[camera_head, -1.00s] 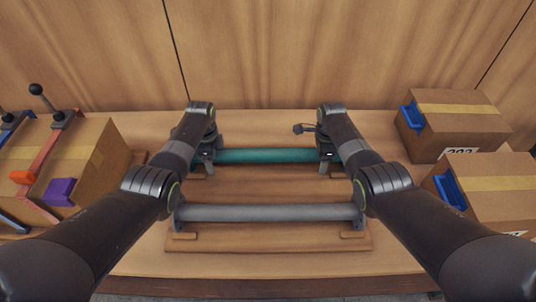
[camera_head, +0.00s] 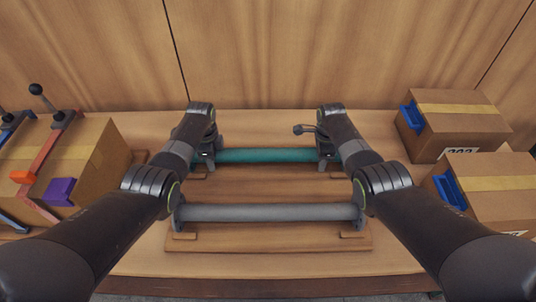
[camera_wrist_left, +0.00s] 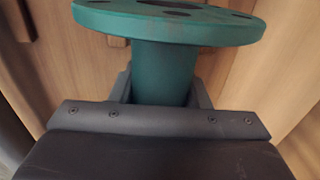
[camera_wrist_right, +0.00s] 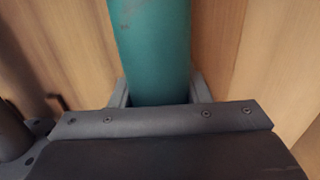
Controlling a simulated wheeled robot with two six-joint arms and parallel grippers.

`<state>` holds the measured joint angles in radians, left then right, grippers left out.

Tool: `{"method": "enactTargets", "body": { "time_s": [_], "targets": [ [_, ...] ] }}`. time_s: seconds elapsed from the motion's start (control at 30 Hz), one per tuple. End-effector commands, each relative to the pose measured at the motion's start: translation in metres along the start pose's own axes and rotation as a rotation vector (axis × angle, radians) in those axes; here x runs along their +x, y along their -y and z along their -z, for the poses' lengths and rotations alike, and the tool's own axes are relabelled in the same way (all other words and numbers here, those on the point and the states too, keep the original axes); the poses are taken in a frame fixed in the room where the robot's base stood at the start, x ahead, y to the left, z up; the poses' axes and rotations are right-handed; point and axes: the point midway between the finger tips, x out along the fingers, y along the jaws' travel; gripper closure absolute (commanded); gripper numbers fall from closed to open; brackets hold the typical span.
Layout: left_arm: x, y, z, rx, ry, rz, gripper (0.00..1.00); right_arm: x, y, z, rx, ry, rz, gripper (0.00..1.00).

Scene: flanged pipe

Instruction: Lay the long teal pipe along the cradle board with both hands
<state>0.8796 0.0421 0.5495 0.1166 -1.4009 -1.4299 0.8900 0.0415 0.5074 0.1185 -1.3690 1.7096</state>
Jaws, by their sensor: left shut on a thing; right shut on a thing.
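The long teal pipe (camera_head: 267,156) lies level, left to right, toward the back of the table. My left gripper (camera_wrist_left: 163,90) is shut on its left end, just inside a round teal flange (camera_wrist_left: 168,22). My right gripper (camera_wrist_right: 157,90) is shut on the pipe near its right end. In the head view both grippers are largely hidden by my wrists. A wooden board (camera_head: 268,240) lies in front, with a grey pipe (camera_head: 268,213) lying across it, parallel to the teal one. I cannot tell whether the teal pipe touches a support beneath it.
Two cardboard boxes with blue handles (camera_head: 455,120) (camera_head: 490,190) stand on the right. A wooden wall (camera_head: 270,50) closes the back.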

Motion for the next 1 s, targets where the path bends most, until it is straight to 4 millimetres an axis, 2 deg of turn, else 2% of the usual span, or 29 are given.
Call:
{"method": "enactTargets", "body": {
  "time_s": [0.57, 1.0],
  "targets": [
    [-0.007, 0.001, 0.000, 0.000, 0.000, 0.004, 1.00, -0.007, 0.001, 0.000, 0.000, 0.000, 0.003, 1.00],
    [-0.038, 0.001, 0.000, 0.000, 0.000, 0.003, 1.00, -0.038, 0.001, 0.000, 0.000, 0.000, 0.003, 1.00]
  ]
}}
